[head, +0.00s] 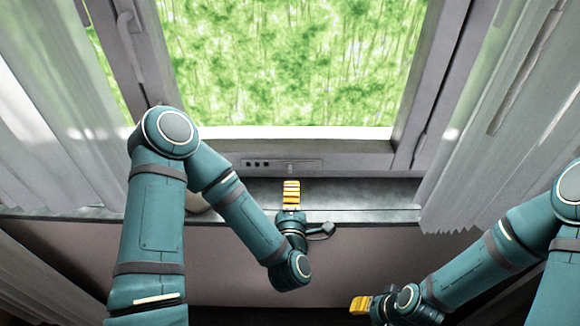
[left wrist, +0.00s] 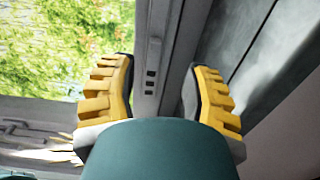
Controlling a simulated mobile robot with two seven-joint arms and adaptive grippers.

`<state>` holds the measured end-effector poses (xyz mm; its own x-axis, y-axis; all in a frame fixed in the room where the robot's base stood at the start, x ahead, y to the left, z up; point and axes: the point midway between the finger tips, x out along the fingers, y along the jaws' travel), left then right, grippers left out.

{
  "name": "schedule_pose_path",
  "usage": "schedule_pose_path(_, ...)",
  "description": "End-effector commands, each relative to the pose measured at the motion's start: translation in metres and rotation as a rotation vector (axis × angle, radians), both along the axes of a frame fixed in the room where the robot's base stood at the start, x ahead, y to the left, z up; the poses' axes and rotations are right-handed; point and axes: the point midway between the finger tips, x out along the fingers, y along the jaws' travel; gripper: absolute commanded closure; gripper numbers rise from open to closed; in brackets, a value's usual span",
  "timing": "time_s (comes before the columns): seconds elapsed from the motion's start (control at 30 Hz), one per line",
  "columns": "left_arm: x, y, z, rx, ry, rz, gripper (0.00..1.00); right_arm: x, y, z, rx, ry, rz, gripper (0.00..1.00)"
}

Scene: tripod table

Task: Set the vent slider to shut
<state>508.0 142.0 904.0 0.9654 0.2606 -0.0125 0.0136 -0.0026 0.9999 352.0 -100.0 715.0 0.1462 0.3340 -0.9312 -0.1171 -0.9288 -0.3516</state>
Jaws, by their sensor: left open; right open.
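The vent strip (head: 307,163) is set in the lower window frame, with a few small dark openings at its left part. A small pale tab (head: 290,168), seemingly the slider, shows near its middle, just beyond my left gripper. My left gripper (head: 291,184) is open and empty, in front of the strip. My right gripper (head: 358,305) is open and empty, low and away from the window.
A grey sill (head: 370,213) runs below the frame, with a pale rounded object (head: 196,203) partly hidden behind my left arm. Curtains (head: 45,120) hang at the left and right (head: 500,120). A window handle (head: 130,45) is at upper left. The sill's right part is clear.

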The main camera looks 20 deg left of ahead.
Motion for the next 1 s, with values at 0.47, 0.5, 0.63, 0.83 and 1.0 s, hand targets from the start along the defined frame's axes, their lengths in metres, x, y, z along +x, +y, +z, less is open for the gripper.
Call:
schedule_pose_path(0.47, 0.063, 0.024, 0.006, -0.001, -0.016, 0.019, 0.52, -0.003, 0.0, 0.017, 0.001, 0.008, 0.002, 0.56)
schedule_pose_path(0.5, 0.068, 0.025, 0.005, -0.002, -0.016, 0.019, 0.52, -0.003, 0.0, 0.017, 0.001, 0.008, 0.002, 0.56)
schedule_pose_path(0.63, 0.08, 0.028, 0.004, -0.002, -0.014, 0.017, 0.52, -0.004, 0.0, 0.018, 0.001, 0.009, 0.002, 0.56)
schedule_pose_path(0.83, 0.086, 0.029, 0.004, -0.002, -0.013, 0.016, 0.52, -0.004, 0.0, 0.018, 0.001, 0.01, 0.003, 0.56)
schedule_pose_path(1.0, 0.086, 0.029, 0.004, -0.002, -0.013, 0.016, 0.52, -0.004, 0.0, 0.018, 0.001, 0.009, 0.002, 0.56)
